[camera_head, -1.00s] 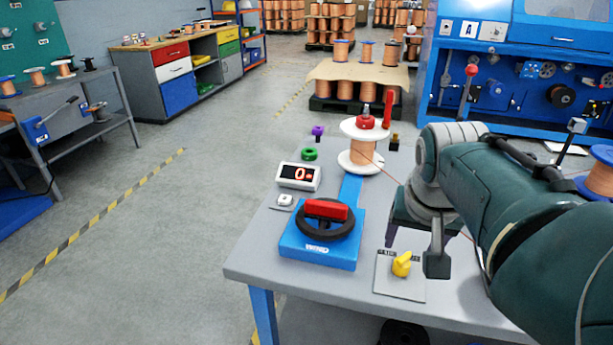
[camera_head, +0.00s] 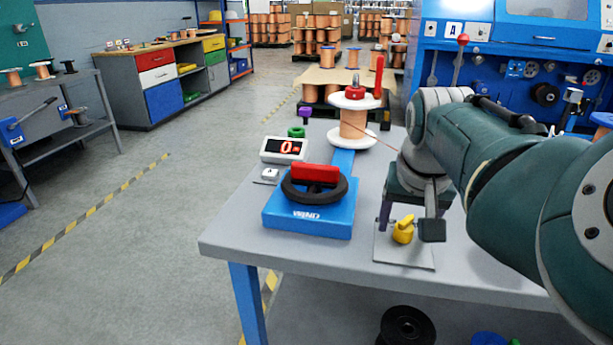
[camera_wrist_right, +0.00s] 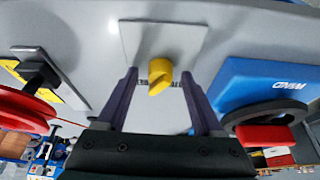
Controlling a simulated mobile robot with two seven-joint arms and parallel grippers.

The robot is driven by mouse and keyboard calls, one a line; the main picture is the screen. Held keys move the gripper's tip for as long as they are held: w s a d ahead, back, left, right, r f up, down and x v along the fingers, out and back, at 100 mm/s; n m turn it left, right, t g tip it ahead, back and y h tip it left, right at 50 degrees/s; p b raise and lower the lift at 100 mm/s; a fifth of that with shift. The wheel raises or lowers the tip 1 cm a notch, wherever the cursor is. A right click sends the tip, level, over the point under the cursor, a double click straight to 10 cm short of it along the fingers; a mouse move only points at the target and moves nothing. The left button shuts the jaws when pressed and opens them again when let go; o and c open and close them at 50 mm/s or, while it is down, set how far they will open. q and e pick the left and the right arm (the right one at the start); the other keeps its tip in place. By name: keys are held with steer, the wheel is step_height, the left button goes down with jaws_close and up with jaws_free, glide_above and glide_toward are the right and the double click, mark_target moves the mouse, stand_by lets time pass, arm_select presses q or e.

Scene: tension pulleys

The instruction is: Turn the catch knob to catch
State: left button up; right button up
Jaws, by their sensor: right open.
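The yellow catch knob (camera_head: 403,231) stands on a pale square plate (camera_head: 388,252) near the front edge of the grey bench. My right gripper (camera_head: 409,222) is over the plate, with one finger on each side of the knob in the picture. In the right wrist view the knob (camera_wrist_right: 160,74) sits between the two open fingertips, with a visible gap on both sides. The plate (camera_wrist_right: 140,38) carries dark lettering, largely hidden by the knob, so its setting cannot be read. My left gripper is not in view.
Left of the knob is a blue winder (camera_head: 285,218) with a black handwheel and red handle. Behind it are a display (camera_head: 284,149) reading 0 and a copper spool (camera_head: 353,123) with a wire running towards my right arm. The bench's front strip is clear.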

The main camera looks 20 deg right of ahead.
jaws_close()
stand_by(0.4)
